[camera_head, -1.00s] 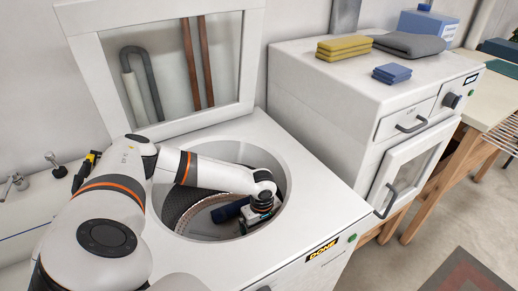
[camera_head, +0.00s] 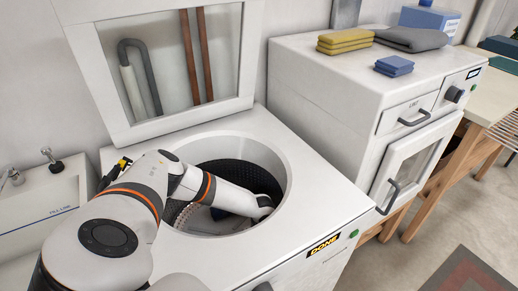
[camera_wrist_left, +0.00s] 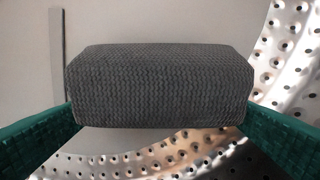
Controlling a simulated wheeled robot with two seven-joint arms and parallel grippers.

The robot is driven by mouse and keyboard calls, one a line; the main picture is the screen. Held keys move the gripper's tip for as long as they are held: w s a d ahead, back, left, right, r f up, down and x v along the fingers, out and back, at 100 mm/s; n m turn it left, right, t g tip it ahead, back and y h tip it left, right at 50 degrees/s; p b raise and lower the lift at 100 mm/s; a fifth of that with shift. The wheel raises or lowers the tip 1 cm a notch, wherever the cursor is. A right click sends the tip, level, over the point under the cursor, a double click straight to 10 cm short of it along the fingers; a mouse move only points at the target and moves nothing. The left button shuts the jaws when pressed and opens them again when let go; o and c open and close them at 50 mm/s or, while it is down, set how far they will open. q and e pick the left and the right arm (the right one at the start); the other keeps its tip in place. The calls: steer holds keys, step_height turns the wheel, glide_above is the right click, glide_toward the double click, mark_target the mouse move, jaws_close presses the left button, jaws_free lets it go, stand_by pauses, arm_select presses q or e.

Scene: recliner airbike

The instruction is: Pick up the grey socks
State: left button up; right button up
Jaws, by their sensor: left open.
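The grey socks (camera_wrist_left: 160,88) show in the left wrist view as a dark grey ribbed bundle in the middle. My left gripper (camera_wrist_left: 160,118) is open, with green fingers at the left and right edges of that view. The bundle lies between the fingers' sides, and I cannot tell whether either finger touches it. Perforated metal drum wall (camera_wrist_left: 288,60) shows beside and below it. In the head view my left arm reaches into the round drum (camera_head: 236,172) of the open washer, and its fingers are hidden there. My right gripper is not in view.
The washer's white top (camera_head: 325,190) surrounds the opening, and its raised lid (camera_head: 120,125) stands behind. A white cabinet (camera_head: 315,95) on the right carries yellow cloths (camera_head: 345,41), blue cloths (camera_head: 394,66) and a grey folded towel (camera_head: 412,38).

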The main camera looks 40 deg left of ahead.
arm_select(q)
steer(key=c, duration=0.9)
steer(key=shift+r, duration=0.1)
